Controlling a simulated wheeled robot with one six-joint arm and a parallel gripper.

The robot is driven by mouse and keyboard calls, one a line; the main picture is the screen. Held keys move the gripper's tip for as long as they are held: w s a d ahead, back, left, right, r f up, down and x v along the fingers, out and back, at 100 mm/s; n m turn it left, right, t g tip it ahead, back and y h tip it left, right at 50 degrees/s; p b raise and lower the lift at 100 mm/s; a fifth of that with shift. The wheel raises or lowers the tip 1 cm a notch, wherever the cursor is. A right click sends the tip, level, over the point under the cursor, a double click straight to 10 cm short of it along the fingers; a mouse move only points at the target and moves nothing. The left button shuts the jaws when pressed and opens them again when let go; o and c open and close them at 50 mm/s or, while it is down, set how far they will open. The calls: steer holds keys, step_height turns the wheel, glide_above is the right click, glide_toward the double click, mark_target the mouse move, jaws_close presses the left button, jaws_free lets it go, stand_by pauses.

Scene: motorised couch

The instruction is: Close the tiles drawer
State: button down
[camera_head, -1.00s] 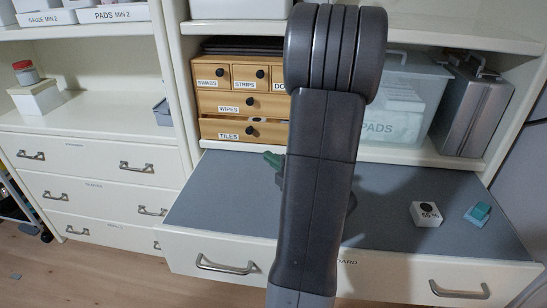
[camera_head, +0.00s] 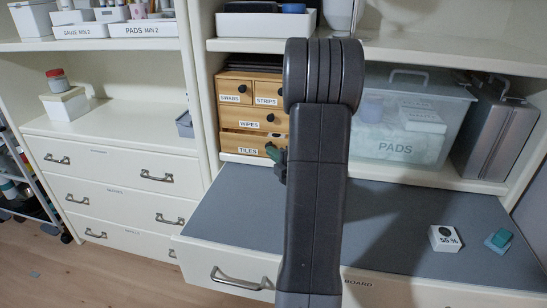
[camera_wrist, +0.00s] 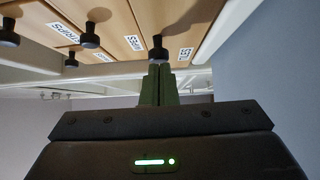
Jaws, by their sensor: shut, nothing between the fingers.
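The tiles drawer (camera_head: 231,141) is the wooden bottom drawer of a small chest, labelled TILES. It appears to stand out slightly from the chest, though its right part is hidden behind my arm. My gripper (camera_head: 273,152) has green fingers, shut and empty, at the drawer's front near its knob. In the wrist view, the tiles drawer (camera_wrist: 200,35) appears sideways with its label and black knob (camera_wrist: 158,47). The fingertips (camera_wrist: 159,70) point at that knob, very close to it; I cannot tell whether they touch.
The WIPES (camera_head: 240,114), SWABS (camera_head: 233,88) and STRIPS drawers above look shut. A grey pull-out board (camera_head: 400,222) lies below, carrying a white box (camera_head: 444,239) and a teal item (camera_head: 499,239). A clear PADS bin (camera_head: 405,125) and grey case (camera_head: 492,135) stand right.

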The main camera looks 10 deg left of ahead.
mark_target(271, 144)
steer(key=w+b, duration=0.2)
steer(key=w, duration=0.1)
steer(key=shift+w+d+r, duration=0.1)
steer(key=shift+r, duration=0.1)
stand_by(0.3)
